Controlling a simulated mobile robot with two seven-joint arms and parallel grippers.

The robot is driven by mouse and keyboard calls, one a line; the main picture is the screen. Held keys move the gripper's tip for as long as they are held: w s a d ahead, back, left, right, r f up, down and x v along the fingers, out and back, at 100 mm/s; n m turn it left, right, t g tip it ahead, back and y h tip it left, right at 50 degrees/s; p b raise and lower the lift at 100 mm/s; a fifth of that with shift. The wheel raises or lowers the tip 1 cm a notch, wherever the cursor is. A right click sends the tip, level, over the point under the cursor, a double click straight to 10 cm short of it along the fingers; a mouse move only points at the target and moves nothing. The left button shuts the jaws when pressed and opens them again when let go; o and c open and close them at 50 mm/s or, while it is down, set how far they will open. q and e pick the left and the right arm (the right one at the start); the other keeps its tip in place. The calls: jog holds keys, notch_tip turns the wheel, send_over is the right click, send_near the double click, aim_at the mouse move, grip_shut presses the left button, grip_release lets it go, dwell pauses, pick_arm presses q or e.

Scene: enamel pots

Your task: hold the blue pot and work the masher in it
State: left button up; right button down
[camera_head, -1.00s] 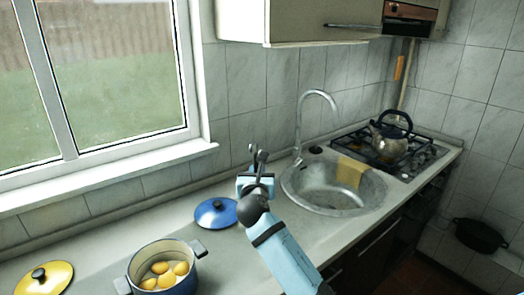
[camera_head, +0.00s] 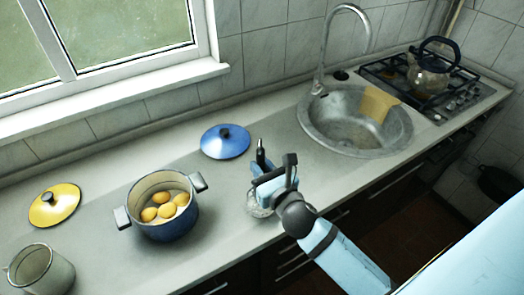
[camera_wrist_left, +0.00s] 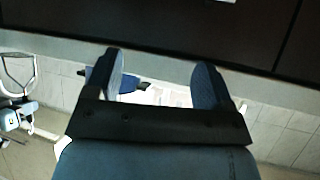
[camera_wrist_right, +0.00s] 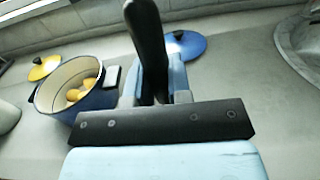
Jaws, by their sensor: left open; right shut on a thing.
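The blue pot (camera_head: 167,226) stands on the counter with several yellow potatoes (camera_head: 164,207) inside. My right gripper (camera_head: 268,178) is right of the pot, shut on the masher's black handle (camera_wrist_right: 147,35). The masher's pale wire head (camera_head: 257,206) hangs below the gripper, outside the pot; I cannot tell whether it touches the counter. My left gripper (camera_wrist_left: 160,78) is open and empty in the left wrist view, and out of the head view.
A blue lid (camera_head: 225,141) lies behind the pot, a yellow lid (camera_head: 54,205) to its left. A pale enamel pot (camera_head: 40,272) stands at front left. The sink (camera_head: 392,134), with a yellow cloth (camera_head: 377,103), and the hob with a kettle (camera_head: 431,70) are to the right.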

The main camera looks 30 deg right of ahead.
aim_at(123, 217)
pick_arm(q)
jog(key=shift+a, duration=0.15)
jog(key=shift+o, duration=0.4)
jog(key=shift+n+g+h, duration=0.3)
jog(key=shift+n+h, duration=0.4)
jog(key=w+d+r, duration=0.2)
jog(key=w+r, duration=0.1)
jog(key=w, duration=0.1)
jog(key=w+d+r, duration=0.2)
jog(key=w+r, duration=0.1)
jog(key=w, duration=0.2)
jog(key=w+d+r, duration=0.2)
jog(key=w+r, duration=0.2)
jog(key=shift+w+d, duration=0.3)
jog(key=shift+w, duration=0.05)
jog(key=w+d+r+n+g+y, duration=0.25)
jog(key=w+r+g+y, duration=0.3)
jog(key=w+r, duration=0.5)
jog(key=shift+h, duration=0.25)
jog(key=x, duration=0.6)
jog(key=s+x, duration=0.1)
jog(key=x, duration=0.2)
jog(key=shift+w+f, duration=0.15)
jog(key=shift+f, duration=0.45)
